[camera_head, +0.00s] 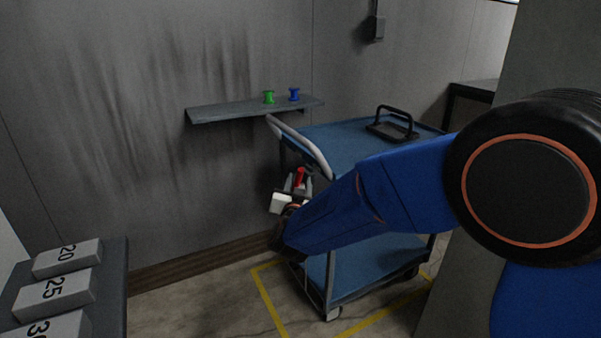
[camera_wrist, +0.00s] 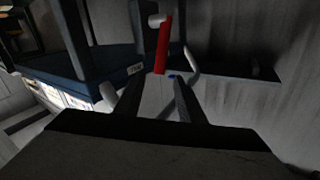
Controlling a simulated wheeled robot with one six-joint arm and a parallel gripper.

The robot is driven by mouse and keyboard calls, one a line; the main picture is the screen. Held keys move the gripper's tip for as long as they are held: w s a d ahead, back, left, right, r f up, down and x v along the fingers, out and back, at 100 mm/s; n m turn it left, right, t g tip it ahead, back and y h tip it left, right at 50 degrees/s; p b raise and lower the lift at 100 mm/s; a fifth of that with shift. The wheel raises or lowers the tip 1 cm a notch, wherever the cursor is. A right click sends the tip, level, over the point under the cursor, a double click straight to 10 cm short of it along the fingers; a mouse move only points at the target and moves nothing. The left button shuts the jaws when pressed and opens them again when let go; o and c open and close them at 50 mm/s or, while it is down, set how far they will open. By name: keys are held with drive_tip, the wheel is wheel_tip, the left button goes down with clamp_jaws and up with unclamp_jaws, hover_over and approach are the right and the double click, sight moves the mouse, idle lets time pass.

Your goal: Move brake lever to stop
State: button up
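The red brake lever (camera_head: 299,177) stands up at the near left end of the blue cart (camera_head: 350,142), below its grey push handle. My gripper (camera_head: 297,186) is at the lever, and my blue arm hides part of the cart. In the wrist view the red lever (camera_wrist: 162,45) stands nearly upright with a pale end at its top. My gripper's two dark fingers (camera_wrist: 158,82) are apart, with the lever's lower end between or just beyond their tips. A pale grey piece shows between the fingers; I cannot tell whether they touch the lever.
A wall shelf (camera_head: 235,111) behind the cart holds a green spool (camera_head: 268,97) and a blue spool (camera_head: 294,94). A black-handled item (camera_head: 392,124) lies on the cart top. Numbered grey blocks (camera_head: 66,257) sit on a stand at left. Yellow floor lines (camera_head: 268,300) surround the cart.

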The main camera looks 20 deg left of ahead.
sight(300, 173)
drive_tip(key=x, duration=0.7)
drive_tip(key=shift+w, duration=0.25)
clamp_jaws()
